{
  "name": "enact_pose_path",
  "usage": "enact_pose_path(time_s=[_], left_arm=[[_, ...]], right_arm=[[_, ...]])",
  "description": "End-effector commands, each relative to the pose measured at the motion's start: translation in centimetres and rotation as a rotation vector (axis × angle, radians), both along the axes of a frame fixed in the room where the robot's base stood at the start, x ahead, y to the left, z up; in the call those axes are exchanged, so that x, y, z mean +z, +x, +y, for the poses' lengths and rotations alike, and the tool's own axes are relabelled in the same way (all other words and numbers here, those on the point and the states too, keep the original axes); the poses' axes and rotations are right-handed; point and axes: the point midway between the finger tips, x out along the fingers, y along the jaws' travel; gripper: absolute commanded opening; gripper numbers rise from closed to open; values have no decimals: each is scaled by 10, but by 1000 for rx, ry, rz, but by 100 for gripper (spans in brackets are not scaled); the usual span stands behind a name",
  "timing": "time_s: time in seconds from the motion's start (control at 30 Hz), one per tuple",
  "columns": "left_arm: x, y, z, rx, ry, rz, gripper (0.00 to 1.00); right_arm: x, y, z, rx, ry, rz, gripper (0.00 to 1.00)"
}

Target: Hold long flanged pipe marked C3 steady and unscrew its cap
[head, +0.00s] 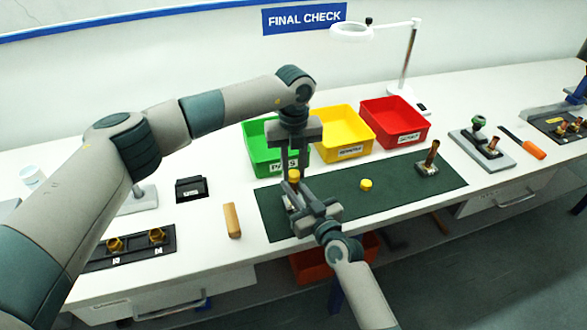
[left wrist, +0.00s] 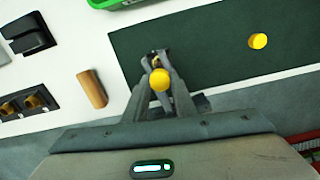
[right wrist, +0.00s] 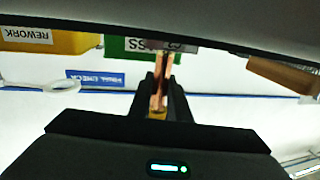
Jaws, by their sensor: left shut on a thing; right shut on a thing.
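The held copper pipe (right wrist: 158,90) stands at the left end of the green mat, with its yellow cap (head: 294,174) on top. The cap also shows in the left wrist view (left wrist: 159,80). My left gripper (head: 294,168) reaches down from above and is shut on the cap. My right gripper (head: 296,203) comes from the front and is shut on the pipe below the cap; its fingers hide much of the pipe. A small plate at the pipe's foot (right wrist: 178,46) bears a mark too blurred to read surely.
A loose yellow cap (head: 366,185) lies mid-mat. An uncapped copper pipe (head: 432,153) stands on the mat's right. Green (head: 259,131), yellow (head: 341,113) and red (head: 394,103) bins stand behind.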

Motion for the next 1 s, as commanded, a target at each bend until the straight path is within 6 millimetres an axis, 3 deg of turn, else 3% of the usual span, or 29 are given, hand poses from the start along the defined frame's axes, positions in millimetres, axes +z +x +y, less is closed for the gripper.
enact_pose_path(time_s=[0.4,0.6,1.0], left_arm=[[1,2,1,642,0,-4,0],[1,2,2,884,1,-4,0],[1,2,2,904,1,-5,0]], right_arm=[[-1,0,-1,-1,-1,0,0],[-1,0,-1,-1,0,1,0],[-1,0,-1,-1,0,1,0]])
